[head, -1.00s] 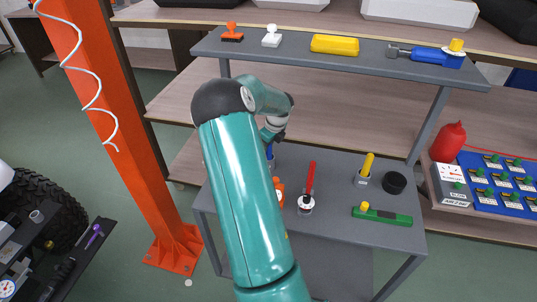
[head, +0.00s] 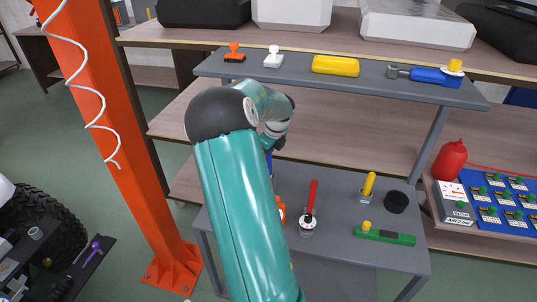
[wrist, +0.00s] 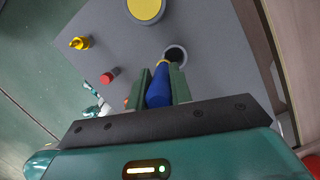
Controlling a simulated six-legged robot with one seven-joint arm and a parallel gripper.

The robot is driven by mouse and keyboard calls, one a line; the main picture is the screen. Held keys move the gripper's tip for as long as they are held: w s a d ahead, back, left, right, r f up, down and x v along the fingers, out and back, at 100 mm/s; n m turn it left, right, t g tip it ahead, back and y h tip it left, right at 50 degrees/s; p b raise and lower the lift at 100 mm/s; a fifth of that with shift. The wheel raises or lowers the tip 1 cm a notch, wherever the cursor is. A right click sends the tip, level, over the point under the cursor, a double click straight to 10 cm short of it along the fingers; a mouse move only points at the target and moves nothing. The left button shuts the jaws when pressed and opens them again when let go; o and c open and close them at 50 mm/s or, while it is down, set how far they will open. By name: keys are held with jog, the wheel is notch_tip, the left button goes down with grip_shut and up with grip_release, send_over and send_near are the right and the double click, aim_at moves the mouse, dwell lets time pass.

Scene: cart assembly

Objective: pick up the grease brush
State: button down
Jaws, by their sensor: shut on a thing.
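My gripper (wrist: 161,71) is shut on a slim blue handle (wrist: 160,90) with a yellowish end, seen between the two green fingers in the wrist view. I take it for the grease brush, but its bristles do not show. In the head view, only a bit of blue (head: 269,160) shows below my wrist, above the lower grey cart top (head: 335,240). My arm hides most of the gripper there. Whether the handle's lower end is clear of the cart cannot be told.
A red-handled tool (head: 311,200), a yellow-handled tool (head: 369,185), a black round cup (head: 395,202) and a green tool (head: 385,235) are on the cart top. The upper shelf holds a yellow box (head: 335,66). An orange post (head: 115,150) stands left.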

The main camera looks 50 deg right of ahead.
jog(key=s+a, duration=0.3)
jog(key=a, duration=0.4)
jog(key=s+a, duration=0.3)
jog(key=a, duration=0.4)
jog(key=shift+s+a, duration=0.1)
jog(key=shift+s, duration=0.15)
